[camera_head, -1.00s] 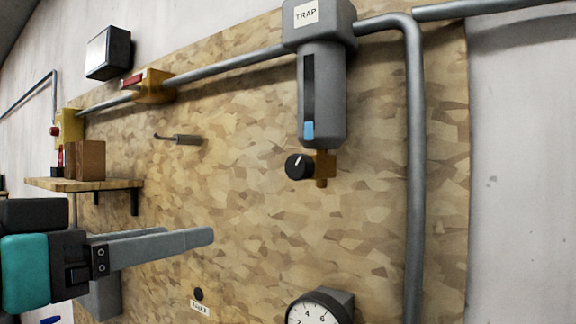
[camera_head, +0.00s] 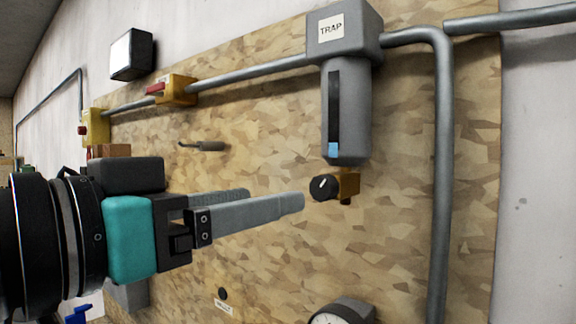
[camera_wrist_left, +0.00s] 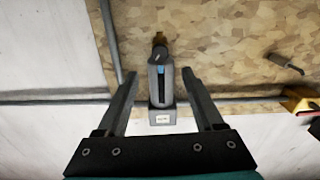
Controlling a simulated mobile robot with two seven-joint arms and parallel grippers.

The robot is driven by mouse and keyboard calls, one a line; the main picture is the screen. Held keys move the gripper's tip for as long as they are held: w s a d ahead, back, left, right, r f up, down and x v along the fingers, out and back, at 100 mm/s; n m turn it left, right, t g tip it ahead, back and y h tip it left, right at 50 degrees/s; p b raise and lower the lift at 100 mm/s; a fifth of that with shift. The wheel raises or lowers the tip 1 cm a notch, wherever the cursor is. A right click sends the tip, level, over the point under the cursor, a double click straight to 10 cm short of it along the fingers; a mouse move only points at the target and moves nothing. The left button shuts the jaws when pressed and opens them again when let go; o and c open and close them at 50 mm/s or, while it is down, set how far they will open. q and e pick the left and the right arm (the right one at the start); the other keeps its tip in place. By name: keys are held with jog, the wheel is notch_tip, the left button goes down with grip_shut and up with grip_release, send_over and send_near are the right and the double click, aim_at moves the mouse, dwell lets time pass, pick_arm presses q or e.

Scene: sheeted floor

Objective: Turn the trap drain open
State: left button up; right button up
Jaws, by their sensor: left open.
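The trap (camera_head: 347,110) is a grey cylinder with a "TRAP" label, a dark slot and a blue strip, fixed on the chipboard. Below it, the drain has a black round knob with a white mark (camera_head: 324,187) and a brass fitting (camera_head: 347,186). My left gripper (camera_head: 275,199) is open and empty, its fingers pointing right, with the tips a little left of the knob in the head view. In the left wrist view the trap (camera_wrist_left: 161,82) appears upside down between the open fingers (camera_wrist_left: 159,85), farther off, with the knob and brass fitting at its top end. My right gripper is not seen.
A grey pipe (camera_head: 440,180) runs down right of the trap. A yellow valve with a red handle (camera_head: 177,89) sits on the upper pipe. A gauge (camera_head: 342,312) is below, and a hook-like tool (camera_head: 205,146) is on the board. The board around the knob is mostly clear.

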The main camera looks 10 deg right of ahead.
aim_at(319, 188)
pick_arm(q)
jog(key=p+x, duration=0.3)
jog(key=x, duration=0.7)
jog(key=shift+c, duration=0.4)
grip_shut()
